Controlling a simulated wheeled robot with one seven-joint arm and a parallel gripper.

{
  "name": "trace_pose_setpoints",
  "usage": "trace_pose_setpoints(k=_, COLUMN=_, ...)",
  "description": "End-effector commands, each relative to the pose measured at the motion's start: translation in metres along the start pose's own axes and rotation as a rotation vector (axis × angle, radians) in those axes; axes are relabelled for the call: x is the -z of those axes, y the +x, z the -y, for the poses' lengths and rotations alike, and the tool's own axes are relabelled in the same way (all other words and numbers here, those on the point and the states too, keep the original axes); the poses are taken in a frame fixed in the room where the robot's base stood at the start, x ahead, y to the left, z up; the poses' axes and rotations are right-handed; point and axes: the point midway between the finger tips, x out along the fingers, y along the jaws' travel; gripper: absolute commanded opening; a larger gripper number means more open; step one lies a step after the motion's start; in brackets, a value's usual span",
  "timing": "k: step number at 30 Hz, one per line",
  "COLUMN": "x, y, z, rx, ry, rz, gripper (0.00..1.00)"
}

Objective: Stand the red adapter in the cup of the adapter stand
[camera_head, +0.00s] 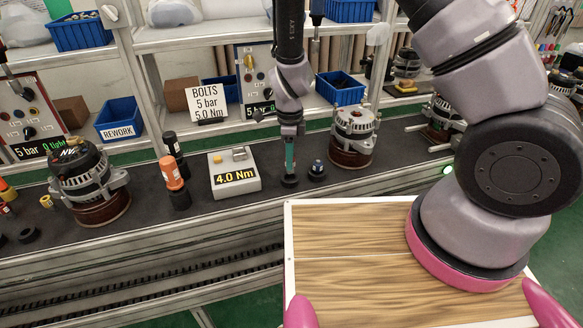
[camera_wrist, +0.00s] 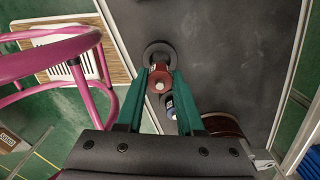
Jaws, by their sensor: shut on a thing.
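My gripper (camera_wrist: 161,74) has green fingers and is shut on the red adapter (camera_wrist: 160,84), with one finger on each side of it. In the head view my gripper (camera_head: 289,166) points down at the bench, and the red adapter is not clearly visible there. A dark round cup (camera_wrist: 157,49) of the adapter stand lies at the fingertips, and it also shows in the head view (camera_head: 289,182) right under my gripper. I cannot tell whether the adapter's lower end is inside the cup. A blue-topped adapter (camera_wrist: 170,108) stands close beside, also seen in the head view (camera_head: 318,164).
A display box reading 4.0 Nm (camera_head: 235,175) and an orange-and-black tool (camera_head: 174,178) stand to the left. An alternator (camera_head: 353,136) stands close on the right, another (camera_head: 86,181) far left. The dark bench top (camera_wrist: 225,50) has free room around the cup.

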Motion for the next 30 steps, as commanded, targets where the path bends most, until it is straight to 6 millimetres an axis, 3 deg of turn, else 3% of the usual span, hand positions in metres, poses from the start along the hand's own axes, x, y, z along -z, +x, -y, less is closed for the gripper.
trace_pose_setpoints(k=7, x=0.001, y=0.032, z=0.0, rx=-0.002, ry=0.003, rz=-0.001, gripper=0.0)
trace_pose_setpoints(k=18, x=0.0, y=0.037, z=0.0, rx=0.0, ry=0.001, rz=0.0, gripper=0.0)
trace_pose_setpoints(k=19, x=0.0, y=0.038, z=0.0, rx=0.0, ry=0.001, rz=0.001, gripper=0.4)
trace_pose_setpoints(k=21, x=0.0, y=0.037, z=0.0, rx=0.0, ry=0.001, rz=0.001, gripper=0.66)
trace_pose_setpoints(k=30, x=0.0, y=0.037, z=0.0, rx=0.0, ry=0.001, rz=0.001, gripper=0.66)
